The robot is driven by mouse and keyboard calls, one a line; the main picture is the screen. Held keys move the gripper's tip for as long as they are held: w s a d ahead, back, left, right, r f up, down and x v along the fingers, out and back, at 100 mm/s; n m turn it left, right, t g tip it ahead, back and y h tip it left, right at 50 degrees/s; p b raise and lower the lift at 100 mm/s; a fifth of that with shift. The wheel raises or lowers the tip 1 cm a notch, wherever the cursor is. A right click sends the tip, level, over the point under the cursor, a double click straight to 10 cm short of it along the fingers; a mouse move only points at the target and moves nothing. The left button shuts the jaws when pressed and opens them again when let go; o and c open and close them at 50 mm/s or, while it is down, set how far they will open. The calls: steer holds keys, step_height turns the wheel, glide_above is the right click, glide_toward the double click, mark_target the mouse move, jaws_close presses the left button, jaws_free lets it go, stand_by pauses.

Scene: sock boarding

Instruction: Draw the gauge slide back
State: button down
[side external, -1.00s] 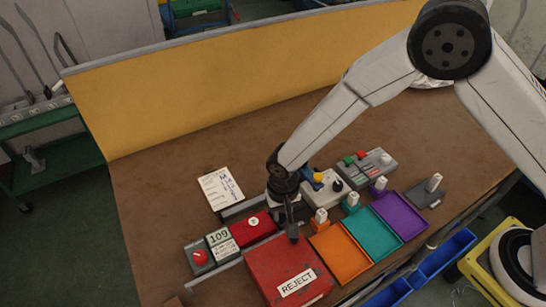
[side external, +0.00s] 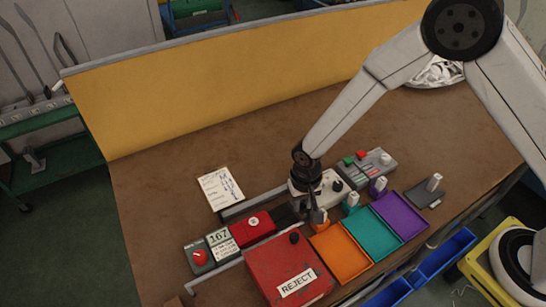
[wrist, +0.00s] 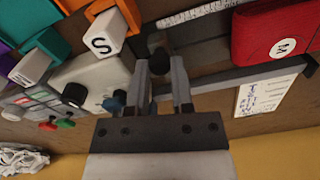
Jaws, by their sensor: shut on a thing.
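The gauge shows in the side view as a long grey rail with a display (side external: 219,243) reading 167. A red piece (side external: 252,229) with a round white label lies along it; in the wrist view the red piece (wrist: 272,35) bears an M. My gripper (side external: 314,213) is at the right end of the gauge, beside the orange tray's peg. In the wrist view my gripper (wrist: 160,72) has its fingers either side of a black knob (wrist: 158,61), which I take as the slide's. Its contact faces are partly hidden. A white scale (wrist: 203,12) runs along the gauge.
A red REJECT box (side external: 270,263) with a black knob stands in front. Orange (side external: 342,253), teal (side external: 372,232) and purple (side external: 401,216) trays lie to the right. A grey button panel (side external: 370,166) is behind, and a written card (side external: 220,188) lies left.

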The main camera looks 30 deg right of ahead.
mark_target(302, 205)
steer(key=shift+c, duration=2.4)
jaws_free()
steer(key=shift+r, duration=0.1)
steer(key=shift+r, duration=3.8)
steer(key=s+d+r+n+t, duration=0.1)
steer(key=s+d+r, duration=0.3)
steer(key=d, duration=0.5)
steer(key=s+d+r+n+t, duration=0.1)
steer(key=s+d+r, duration=0.3)
steer(key=s+d, duration=0.2)
steer(key=shift+s+d+r+n+t, duration=0.25)
steer(key=shift+d+r+n+t, duration=0.05)
steer(key=shift+d, duration=1.05)
